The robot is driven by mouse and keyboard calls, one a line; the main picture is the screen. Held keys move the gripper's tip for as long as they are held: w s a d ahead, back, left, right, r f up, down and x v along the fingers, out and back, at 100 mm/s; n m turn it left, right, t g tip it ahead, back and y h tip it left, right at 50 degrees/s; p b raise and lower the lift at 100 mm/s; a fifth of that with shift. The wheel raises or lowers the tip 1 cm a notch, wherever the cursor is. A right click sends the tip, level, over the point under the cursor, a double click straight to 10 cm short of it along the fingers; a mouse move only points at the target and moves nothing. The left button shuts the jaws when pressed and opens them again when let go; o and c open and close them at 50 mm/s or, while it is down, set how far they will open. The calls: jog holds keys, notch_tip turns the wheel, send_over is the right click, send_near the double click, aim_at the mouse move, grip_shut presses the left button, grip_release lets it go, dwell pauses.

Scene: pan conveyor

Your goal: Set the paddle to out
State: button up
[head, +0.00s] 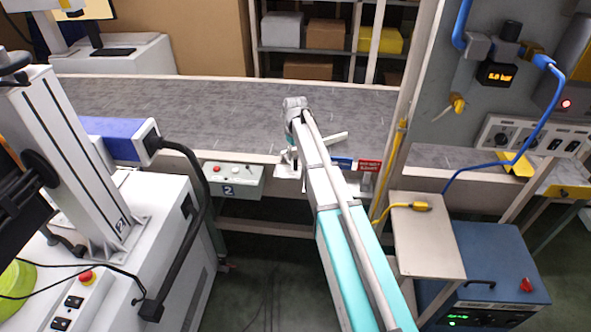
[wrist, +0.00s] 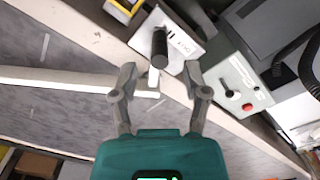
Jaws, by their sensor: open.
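The paddle shows in the wrist view as a long pale bar (wrist: 60,80) reaching left across the grey belt. In the head view part of a pale bar (head: 335,138) shows just right of my arm. A black upright handle (wrist: 159,48) stands by a white labelled plate (wrist: 172,35) at the belt edge; the label is too small to read. My gripper (wrist: 160,77) is open, its fingertips on either side of the handle's lower end in the picture. I cannot tell whether they touch it.
The grey conveyor belt (head: 200,105) runs across behind a pale rail. A blue sign (head: 342,163) and a red sign (head: 369,166) sit on the front edge. A blue machine (head: 490,265) stands at right.

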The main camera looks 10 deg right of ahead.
aim_at(296, 169)
jog(key=shift+f+b, duration=2.45)
jog(key=shift+f, duration=0.35)
grip_shut()
